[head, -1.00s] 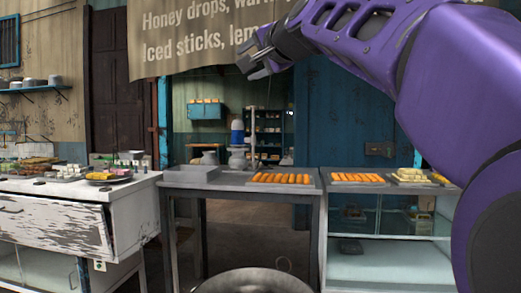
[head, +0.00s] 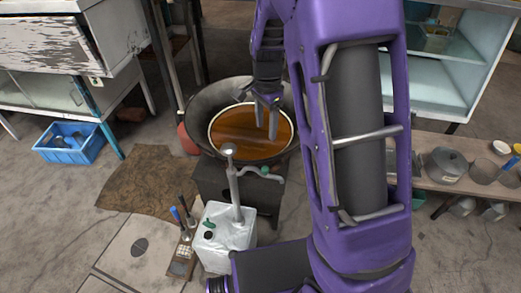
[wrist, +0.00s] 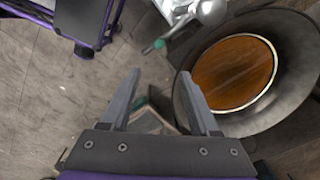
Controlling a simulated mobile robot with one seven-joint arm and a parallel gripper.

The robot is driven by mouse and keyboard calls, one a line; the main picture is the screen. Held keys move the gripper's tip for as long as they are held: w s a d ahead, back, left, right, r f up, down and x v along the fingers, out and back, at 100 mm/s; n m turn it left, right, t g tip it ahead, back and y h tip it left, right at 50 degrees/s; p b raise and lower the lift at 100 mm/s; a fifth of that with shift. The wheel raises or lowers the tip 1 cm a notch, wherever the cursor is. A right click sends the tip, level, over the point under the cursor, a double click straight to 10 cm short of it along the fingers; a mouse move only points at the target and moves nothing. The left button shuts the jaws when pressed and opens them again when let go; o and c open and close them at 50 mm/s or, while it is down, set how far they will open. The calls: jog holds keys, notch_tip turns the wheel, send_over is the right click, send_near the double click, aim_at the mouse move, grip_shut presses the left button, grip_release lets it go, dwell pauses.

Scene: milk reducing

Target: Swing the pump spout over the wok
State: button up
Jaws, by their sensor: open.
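The wok (head: 202,104) is wide and dark and holds brown liquid; it also shows at right in the wrist view (wrist: 300,85). A white jug (head: 222,240) stands in front of it with a grey pump (head: 235,190) upright in its top. The pump spout (head: 262,174) points right in the head view, outside the wok's near rim, with a green part near its end. In the wrist view the spout (wrist: 165,39) points down-left, beside the wok. My gripper (head: 266,117) is open and empty above the wok's right part in the head view; its fingers (wrist: 158,74) are spread in the wrist view.
A dark stove (head: 210,180) stands under the wok. A low bench (head: 440,185) with pots is at right. A blue crate (head: 70,143) and a white cabinet (head: 50,45) are at left. Tools (head: 183,245) lie beside the jug. My arm hides the floor right of the wok.

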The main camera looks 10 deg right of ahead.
aim_at(265, 168)
notch_tip(265, 168, down, 18)
jog(key=shift+s+r+b, duration=0.1)
jog(key=shift+r+b, duration=0.15)
jog(key=shift+b, duration=0.95)
grip_shut()
dwell(0.6)
